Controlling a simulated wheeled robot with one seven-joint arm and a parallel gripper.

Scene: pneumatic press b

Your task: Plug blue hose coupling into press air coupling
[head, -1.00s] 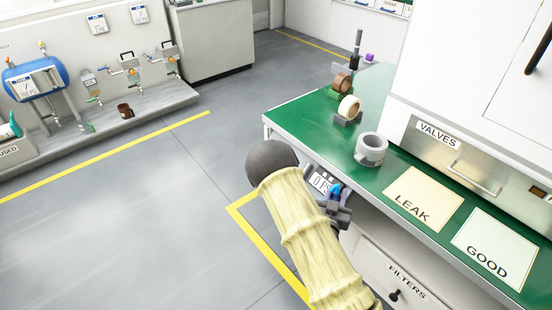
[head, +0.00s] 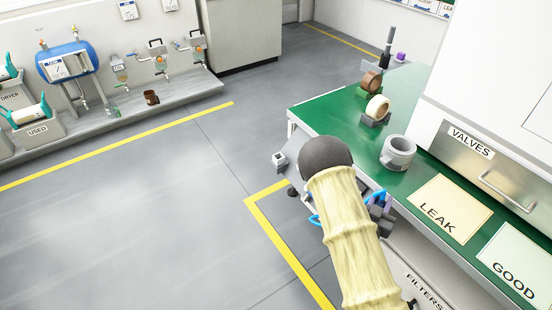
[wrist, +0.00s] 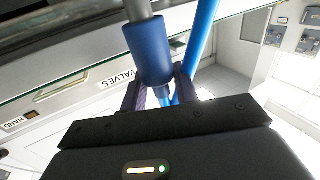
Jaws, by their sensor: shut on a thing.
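My gripper (head: 380,207) is low beside the front edge of the green bench, partly hidden by my pale-sleeved arm. In the wrist view its dark fingers (wrist: 160,95) are shut on the blue hose coupling (wrist: 150,52), a blue cylinder with a grey stem at its top. The blue hose (wrist: 204,38) runs up beside it, and a bit of blue hose (head: 314,220) shows left of my arm. I cannot tell whether the stem joins anything above. The press air coupling cannot be made out; my arm covers much of the grey equipment (head: 280,158) at the bench corner.
The green bench (head: 325,125) carries tape rolls (head: 377,108), a grey ring (head: 398,152), a LEAK sheet (head: 448,208) and a GOOD sheet (head: 515,255). The VALVES drawer (head: 490,175) is behind them. The floor to the left is clear.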

